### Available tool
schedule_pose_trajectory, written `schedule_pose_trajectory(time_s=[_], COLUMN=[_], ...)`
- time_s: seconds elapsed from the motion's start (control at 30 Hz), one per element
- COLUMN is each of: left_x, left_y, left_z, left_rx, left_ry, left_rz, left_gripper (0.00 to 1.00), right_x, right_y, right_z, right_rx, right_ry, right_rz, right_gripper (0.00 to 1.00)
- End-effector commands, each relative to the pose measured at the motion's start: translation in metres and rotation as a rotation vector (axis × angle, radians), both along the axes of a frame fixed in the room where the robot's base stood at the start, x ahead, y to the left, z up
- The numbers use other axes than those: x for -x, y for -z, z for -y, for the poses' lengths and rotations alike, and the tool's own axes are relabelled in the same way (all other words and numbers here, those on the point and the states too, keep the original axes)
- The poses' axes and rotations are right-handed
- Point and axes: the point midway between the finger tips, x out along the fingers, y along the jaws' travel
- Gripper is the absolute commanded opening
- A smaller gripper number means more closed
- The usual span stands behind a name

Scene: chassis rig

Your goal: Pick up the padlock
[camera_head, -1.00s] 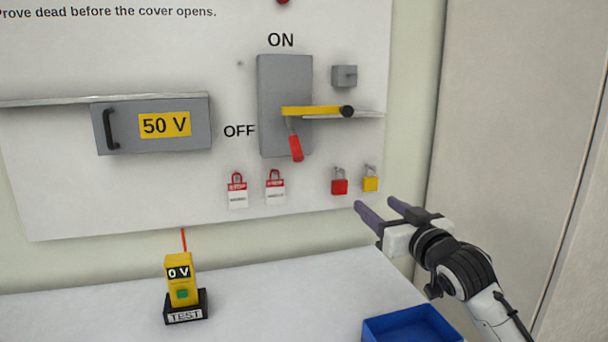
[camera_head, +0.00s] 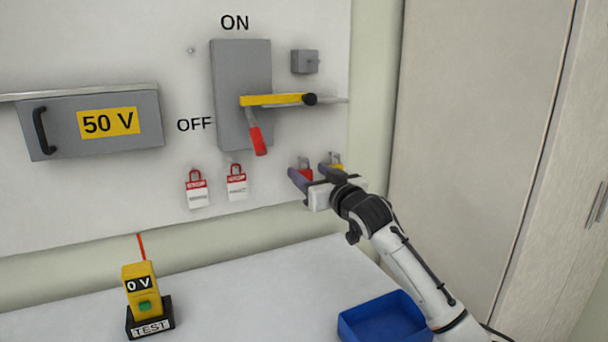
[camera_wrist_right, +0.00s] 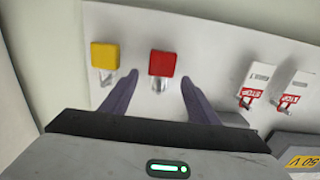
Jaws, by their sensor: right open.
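A red padlock (camera_head: 306,174) hangs on the panel, mostly hidden behind my right gripper (camera_head: 308,172) in the head view. A yellow padlock (camera_head: 337,166) hangs just to its right, partly hidden. In the right wrist view, the red padlock (camera_wrist_right: 162,63) shows between the two purple fingers of my open right gripper (camera_wrist_right: 159,78), near their tips. The yellow padlock (camera_wrist_right: 105,55) lies outside the left finger there. No grip on either padlock shows; whether a finger touches one I cannot tell. My left gripper is not in view.
Two red-and-white tags (camera_head: 237,182) hang left of the padlocks. The switch box (camera_head: 231,95) with its yellow lever (camera_head: 275,100) is above. A blue tray (camera_head: 350,326) and a yellow tester (camera_head: 139,285) stand on the white table (camera_head: 250,290).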

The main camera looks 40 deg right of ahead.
Motion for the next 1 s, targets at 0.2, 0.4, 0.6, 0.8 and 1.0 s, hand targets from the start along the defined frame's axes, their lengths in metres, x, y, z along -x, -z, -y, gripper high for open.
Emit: schedule_pose_trajectory(time_s=[0.2, 0.4, 0.6, 0.8, 1.0], left_x=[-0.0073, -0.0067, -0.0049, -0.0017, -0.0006], left_y=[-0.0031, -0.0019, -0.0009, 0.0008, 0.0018], left_z=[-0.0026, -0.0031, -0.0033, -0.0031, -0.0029], left_rx=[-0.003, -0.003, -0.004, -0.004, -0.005], left_ry=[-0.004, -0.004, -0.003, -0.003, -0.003], left_rz=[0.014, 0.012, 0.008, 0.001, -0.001], left_gripper=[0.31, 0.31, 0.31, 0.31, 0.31], right_x=[-0.0079, -0.0075, -0.0073, -0.0072, -0.0074], right_y=[-0.0001, 0.0002, 0.0003, -0.0006, -0.0093], right_z=[0.0023, 0.0024, 0.0023, 0.0023, 0.0024], right_rx=[0.001, 0.001, 0.0, 0.001, 0.002], right_ry=[0.0, 0.0, 0.0, 0.0, 0.0], right_rz=[0.001, 0.0, 0.0, 0.002, 0.004], right_gripper=[0.55, 0.41, 0.08, 0.08, 0.08])
